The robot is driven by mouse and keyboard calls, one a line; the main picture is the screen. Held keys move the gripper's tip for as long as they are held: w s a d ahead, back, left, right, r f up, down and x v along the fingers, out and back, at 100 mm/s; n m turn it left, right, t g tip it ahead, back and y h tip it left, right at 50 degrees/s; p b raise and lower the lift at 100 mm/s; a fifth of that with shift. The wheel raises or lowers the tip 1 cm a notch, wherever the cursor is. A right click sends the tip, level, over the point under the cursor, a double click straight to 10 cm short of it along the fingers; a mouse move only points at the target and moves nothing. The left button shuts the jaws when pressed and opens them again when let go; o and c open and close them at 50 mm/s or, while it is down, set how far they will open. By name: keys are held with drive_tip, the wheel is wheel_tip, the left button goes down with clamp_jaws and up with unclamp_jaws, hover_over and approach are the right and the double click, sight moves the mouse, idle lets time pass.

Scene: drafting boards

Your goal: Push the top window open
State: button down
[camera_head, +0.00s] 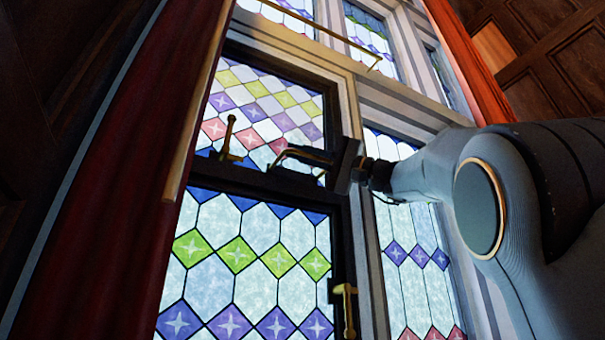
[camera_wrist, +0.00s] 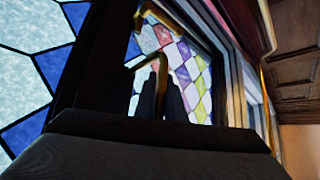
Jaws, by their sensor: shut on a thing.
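The top window (camera_head: 262,108) is a leaded pane of white, yellow, purple and pink diamonds in a dark frame, left of centre in the head view. It also shows in the wrist view (camera_wrist: 183,72). A brass handle (camera_head: 228,138) stands up at the left of its bottom rail. My gripper (camera_head: 284,156) is at the right part of that rail. In the wrist view, my gripper (camera_wrist: 160,98) has its dark fingers shut on a second brass handle (camera_wrist: 150,63). The fingers partly hide this handle. I cannot tell how far the window stands open.
A lower window (camera_head: 250,262) with a brass latch (camera_head: 346,306) is directly below. A brass rod (camera_head: 322,36) runs above the top window. A red curtain (camera_head: 130,190) hangs at the left, another (camera_head: 470,60) at the right. A fixed pane (camera_head: 415,260) is behind my arm.

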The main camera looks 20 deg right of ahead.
sight(321, 173)
drive_tip(key=shift+w+a+f+n+g+y+b, duration=0.1)
drive_tip(key=shift+w+f+n+g+y+b, duration=0.25)
drive_tip(key=shift+w+n+b, duration=0.35)
drive_tip(key=shift+w+a+f+n+g+y+b, duration=0.15)
drive_tip(key=shift+w+n+y+b, duration=0.3)
drive_tip(key=shift+w, duration=0.4)
drive_tip(key=c, duration=1.8)
unclamp_jaws()
drive_tip(key=shift+w, duration=0.1)
drive_tip(key=shift+c, duration=0.2)
drive_tip(key=shift+r, duration=0.15)
drive_tip(key=shift+b+v, duration=2.05)
drive_tip(key=shift+v, duration=1.95)
drive_tip(key=shift+a, duration=0.1)
